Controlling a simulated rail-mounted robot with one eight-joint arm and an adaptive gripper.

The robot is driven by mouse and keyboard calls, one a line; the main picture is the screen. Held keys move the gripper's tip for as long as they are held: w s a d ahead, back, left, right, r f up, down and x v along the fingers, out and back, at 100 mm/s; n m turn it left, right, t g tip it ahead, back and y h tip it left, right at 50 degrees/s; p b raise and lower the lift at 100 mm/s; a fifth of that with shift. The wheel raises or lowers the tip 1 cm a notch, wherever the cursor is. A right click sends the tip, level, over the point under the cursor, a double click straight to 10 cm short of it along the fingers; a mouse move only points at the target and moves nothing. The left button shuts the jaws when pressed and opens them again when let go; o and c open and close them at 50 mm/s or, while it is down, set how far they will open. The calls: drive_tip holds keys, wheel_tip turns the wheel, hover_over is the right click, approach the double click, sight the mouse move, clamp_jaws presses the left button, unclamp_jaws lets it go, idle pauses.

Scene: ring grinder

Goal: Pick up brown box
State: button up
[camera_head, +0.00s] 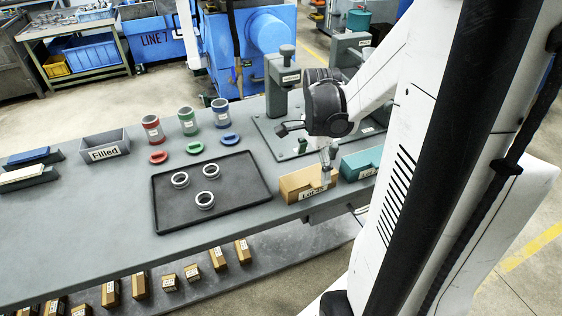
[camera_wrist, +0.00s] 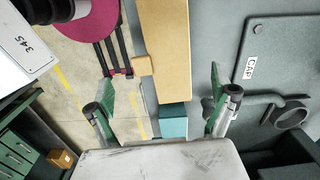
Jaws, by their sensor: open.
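The brown box (camera_head: 305,184), with a white label that reads "Lot" in part, sits at the front edge of the grey table. It also shows as a long tan shape in the wrist view (camera_wrist: 163,50). My gripper (camera_head: 304,153) is above the box at its back side, open and empty. In the wrist view the two green-tipped fingers of my gripper (camera_wrist: 162,90) are spread wide, with the box's line between them. I cannot tell how far the fingertips are from the box. A finger and the wrist hide part of the box in the head view.
A teal box (camera_head: 357,164) stands just right of the brown box. A black tray (camera_head: 232,211) with three rings lies to its left. A grey fixture (camera_head: 281,80) stands behind. Several small brown boxes (camera_head: 220,258) sit on a lower shelf. The table's left front is clear.

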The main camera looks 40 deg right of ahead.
sight(312, 178)
drive_tip(key=shift+f, duration=3.05)
drive_tip(key=shift+c, duration=0.3)
drive_tip(key=c, duration=1.2)
drive_tip(key=shift+r, duration=0.1)
drive_tip(key=shift+r, duration=0.15)
drive_tip(key=shift+c, duration=1)
drive_tip(key=shift+r, duration=1.7)
drive_tip(key=w+a+r, duration=0.1)
drive_tip(key=a+r, duration=0.6)
drive_tip(key=a, duration=0.4)
drive_tip(key=shift+w+a, duration=0.2)
drive_tip(key=shift+a, duration=0.2)
